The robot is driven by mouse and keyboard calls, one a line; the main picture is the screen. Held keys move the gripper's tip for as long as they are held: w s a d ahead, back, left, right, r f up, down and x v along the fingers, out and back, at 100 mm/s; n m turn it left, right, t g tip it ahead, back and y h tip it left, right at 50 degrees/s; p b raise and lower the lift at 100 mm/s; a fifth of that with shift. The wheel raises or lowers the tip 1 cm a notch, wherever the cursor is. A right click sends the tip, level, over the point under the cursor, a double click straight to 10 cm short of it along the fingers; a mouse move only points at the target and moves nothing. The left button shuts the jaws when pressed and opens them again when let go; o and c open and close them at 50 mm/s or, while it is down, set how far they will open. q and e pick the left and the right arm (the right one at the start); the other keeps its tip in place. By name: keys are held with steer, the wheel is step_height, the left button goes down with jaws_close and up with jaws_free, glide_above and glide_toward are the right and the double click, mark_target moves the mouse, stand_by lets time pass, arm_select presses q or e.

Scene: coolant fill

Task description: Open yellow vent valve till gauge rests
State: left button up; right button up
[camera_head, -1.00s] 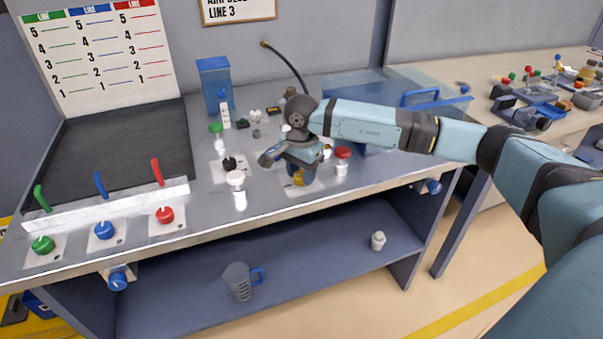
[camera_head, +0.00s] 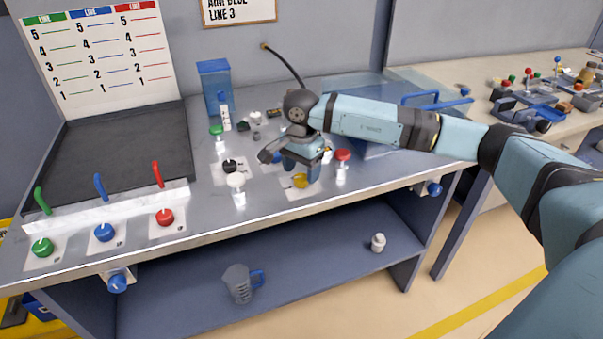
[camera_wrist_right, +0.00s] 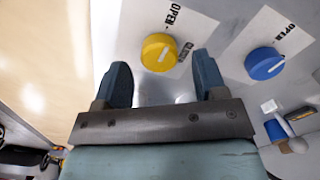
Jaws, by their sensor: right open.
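The yellow vent valve (camera_head: 300,181) is a round knob on a white plate on the bench top, below my right gripper in the head view. In the right wrist view the yellow knob (camera_wrist_right: 159,52) shows a white pointer line, with "OPEN" printed on its plate. My right gripper (camera_head: 294,172) is open and empty; in the wrist view its two fingers (camera_wrist_right: 163,78) stand apart, with the knob just beyond the gap between them. A blue knob (camera_wrist_right: 265,63) with its own "OPEN" plate is to the right. I cannot make out a gauge. My left gripper is not in view.
A red-topped knob (camera_head: 342,156) and a white-topped knob (camera_head: 237,181) stand on either side of the right gripper. Red, blue and green levers line the left. A jug (camera_head: 238,284) and a small white object (camera_head: 378,242) sit on the lower shelf.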

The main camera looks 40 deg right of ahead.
mark_target(301, 176)
step_height(301, 176, up, 12)
steer(key=shift+p, duration=0.3)
stand_by(0.4)
